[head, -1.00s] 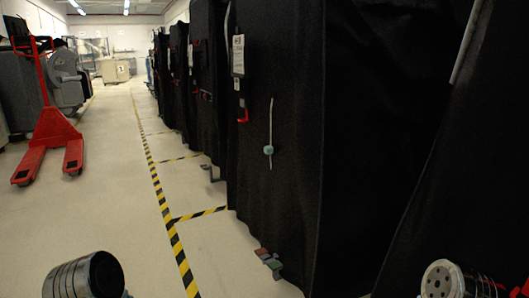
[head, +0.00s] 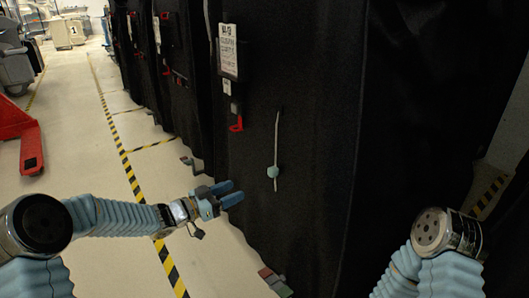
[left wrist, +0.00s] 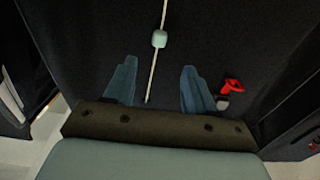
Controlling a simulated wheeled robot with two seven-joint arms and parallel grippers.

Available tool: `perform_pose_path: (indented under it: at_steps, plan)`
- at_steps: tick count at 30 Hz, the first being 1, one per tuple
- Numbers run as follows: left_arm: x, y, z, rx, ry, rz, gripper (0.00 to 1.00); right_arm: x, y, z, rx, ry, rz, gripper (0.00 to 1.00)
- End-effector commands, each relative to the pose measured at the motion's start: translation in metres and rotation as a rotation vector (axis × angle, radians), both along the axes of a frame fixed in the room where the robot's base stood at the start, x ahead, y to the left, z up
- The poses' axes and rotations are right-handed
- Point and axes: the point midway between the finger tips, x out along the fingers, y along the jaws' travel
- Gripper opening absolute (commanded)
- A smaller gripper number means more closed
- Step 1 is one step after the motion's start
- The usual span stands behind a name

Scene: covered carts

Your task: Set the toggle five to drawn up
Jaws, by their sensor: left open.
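My left gripper (head: 237,192) is open and empty, left of the toggle and slightly lower. In the left wrist view the toggle (left wrist: 159,39) shows beyond the fingertips, between the two fingers in the picture, and the cord's end hangs between them. No finger is seen touching it. My right arm shows at lower right, but its gripper is out of view. No number is readable on the toggle.
A white tag (head: 228,50) and a red hook (head: 236,124) hang on the cover above left of the toggle. More covered carts stand behind. Yellow-black floor tape (head: 130,178) runs along the open aisle; a red pallet jack (head: 22,140) is at left.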

Motion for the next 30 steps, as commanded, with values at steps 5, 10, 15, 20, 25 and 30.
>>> perform_pose_path:
  at_steps: [5,10,15,20,25,30]
  plan:
    - [0.007,-0.011,0.010,0.008,-0.028,-0.024,0.55,-0.001,0.000,0.001,-0.001,0.002,0.000,0.32]
    - [0.026,-0.039,0.009,0.007,-0.027,-0.024,0.55,-0.001,0.000,0.001,-0.001,0.001,-0.001,0.32]
    - [0.050,-0.071,0.009,0.007,-0.025,-0.022,0.55,-0.001,0.000,0.001,-0.001,0.001,-0.001,0.32]
    - [0.068,-0.095,0.009,0.008,-0.026,-0.021,0.55,0.000,0.000,0.002,-0.001,0.001,-0.001,0.32]
    - [0.078,-0.109,0.009,0.008,-0.025,-0.019,0.55,-0.001,0.000,0.003,0.000,0.001,0.000,0.32]
    - [0.081,-0.112,0.009,0.008,-0.025,-0.019,0.55,-0.001,0.000,0.003,0.000,0.001,0.000,0.32]
